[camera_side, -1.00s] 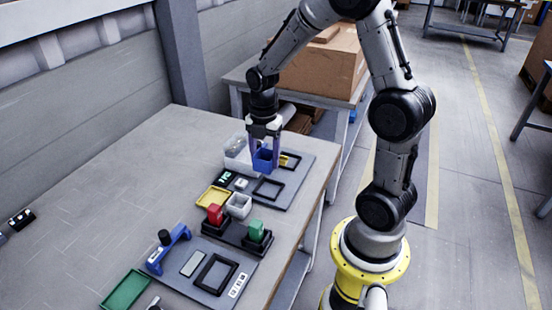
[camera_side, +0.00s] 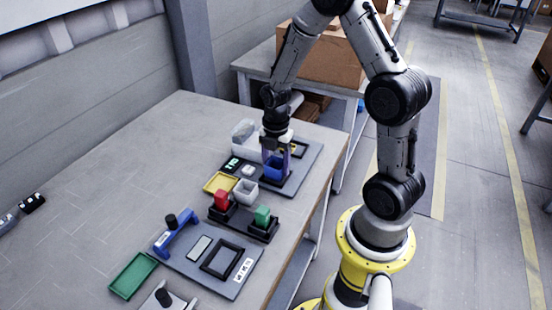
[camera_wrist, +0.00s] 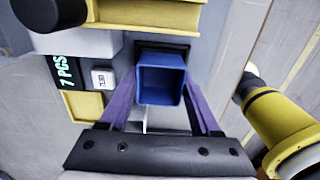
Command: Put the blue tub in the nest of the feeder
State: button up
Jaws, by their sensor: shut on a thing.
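The blue tub (camera_side: 275,168) is between the fingers of my gripper (camera_side: 275,160), which is shut on it. The tub looks upright, and its open top faces the camera in the wrist view (camera_wrist: 162,78). The feeder's nest, a black square frame (camera_side: 288,184), is directly under the tub, which hides much of it. A strip of the nest shows behind the tub in the wrist view (camera_wrist: 170,45). I cannot tell whether the tub touches the nest or is just above it. The purple fingers of my gripper (camera_wrist: 160,82) flank the tub.
Another black frame (camera_side: 222,258) lies in front.

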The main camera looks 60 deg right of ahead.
jog(key=shift+f, duration=0.3)
jog(key=o, duration=1.4)
jog(key=shift+r, duration=0.1)
notch_tip(320, 180, up, 14)
jog(key=shift+f, duration=0.2)
